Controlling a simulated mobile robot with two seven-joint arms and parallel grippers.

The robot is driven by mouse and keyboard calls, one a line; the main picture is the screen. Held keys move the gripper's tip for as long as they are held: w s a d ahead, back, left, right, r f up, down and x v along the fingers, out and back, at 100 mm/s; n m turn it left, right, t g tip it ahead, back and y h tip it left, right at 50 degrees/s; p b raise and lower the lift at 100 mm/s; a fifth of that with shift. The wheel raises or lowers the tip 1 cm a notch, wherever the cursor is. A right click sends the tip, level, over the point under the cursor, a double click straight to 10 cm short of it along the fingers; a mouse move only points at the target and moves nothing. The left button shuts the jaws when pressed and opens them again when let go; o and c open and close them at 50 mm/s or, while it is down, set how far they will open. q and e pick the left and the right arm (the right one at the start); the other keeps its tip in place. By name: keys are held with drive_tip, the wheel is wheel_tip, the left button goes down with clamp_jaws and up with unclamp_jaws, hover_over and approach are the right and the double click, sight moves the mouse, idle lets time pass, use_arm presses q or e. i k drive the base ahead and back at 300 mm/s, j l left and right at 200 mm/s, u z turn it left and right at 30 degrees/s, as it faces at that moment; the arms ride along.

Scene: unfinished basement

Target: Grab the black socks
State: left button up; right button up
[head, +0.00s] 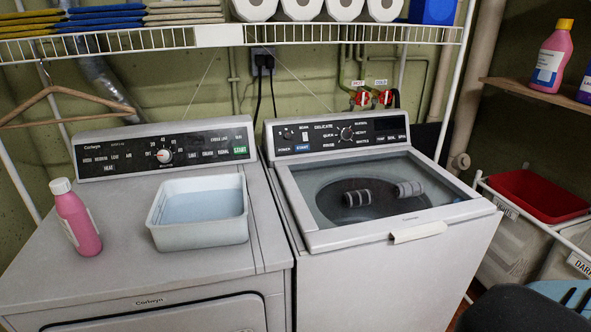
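A dark rolled item with pale bands (357,197), which looks like a pair of black socks, shows in the middle of the window of the top-loading washer (330,239). A greyer banded roll (408,190) lies just to its right. I cannot tell whether the rolls lie on the dark glass or beneath it. The washer lid is down, with a pale handle (418,232) at its front edge. Neither of my grippers is in view.
A white tub (200,232) and a pink bottle (76,217) stand on the dryer (150,276) at left. A wire shelf (120,42) with towels and paper rolls hangs above. A red basket (540,195) is at right. A dark rounded shape (520,309) fills the lower right corner.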

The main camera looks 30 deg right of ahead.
sight(362, 198)
drive_tip(key=z, duration=1.4)
